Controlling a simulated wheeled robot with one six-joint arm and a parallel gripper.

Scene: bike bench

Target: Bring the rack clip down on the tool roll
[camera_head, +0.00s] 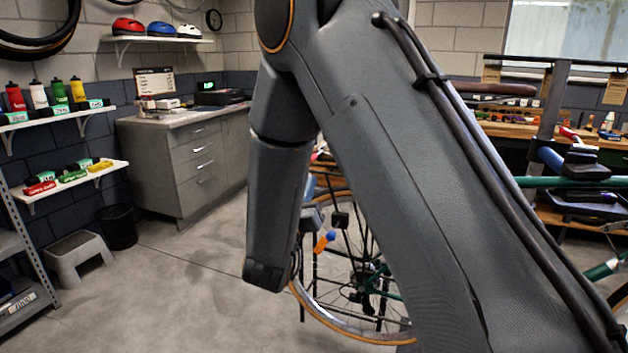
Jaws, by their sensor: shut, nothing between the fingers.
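My arm fills the middle of the view and blocks much of the bike. My gripper is not visible; the arm's lower link ends low at left of centre, and what lies beyond it is hidden. I cannot make out the rack clip or the tool roll. A small orange piece with a blue end (325,241) shows just right of the arm's lower link, in front of the wheel. I cannot tell what it is. The bike wheel (330,325) with its tan tyre stands behind the arm, partly hidden.
A grey drawer cabinet (170,170) stands at the back left. Shelves with bottles (58,92) line the left wall, with a step stool (80,257) and black bin (118,228) below. A wooden workbench (510,130) is at right. The floor at front left is clear.

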